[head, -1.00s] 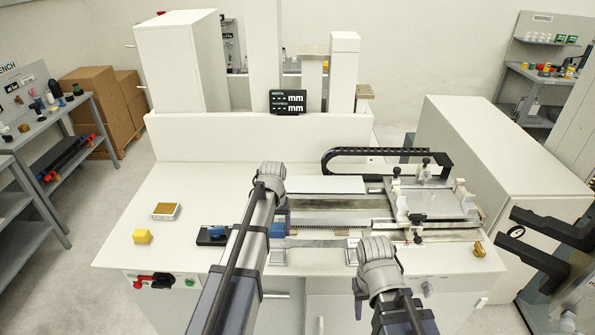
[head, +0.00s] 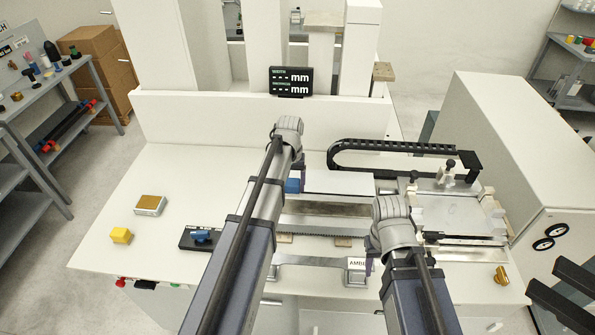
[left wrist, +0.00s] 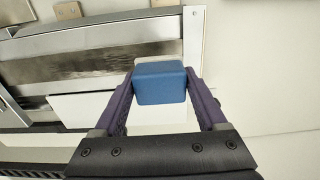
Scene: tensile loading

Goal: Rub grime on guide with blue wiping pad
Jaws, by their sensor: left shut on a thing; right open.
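My left gripper (left wrist: 160,92) is shut on the blue wiping pad (left wrist: 160,82), which sits between its purple fingers. In the head view the pad (head: 293,186) is at the left end of a long white plate, behind the guide. The guide (left wrist: 95,62) is a bright metal strip with a dark brownish smear of grime (left wrist: 75,68) along it; it also shows in the head view (head: 325,222), partly hidden by my arms. Whether the pad touches anything below is unclear. My right gripper (head: 369,266) is open near the front label, mostly hidden by its wrist.
A black cable chain (head: 390,148) and a clamp fixture (head: 465,215) are at right. A display (head: 291,81) stands behind.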

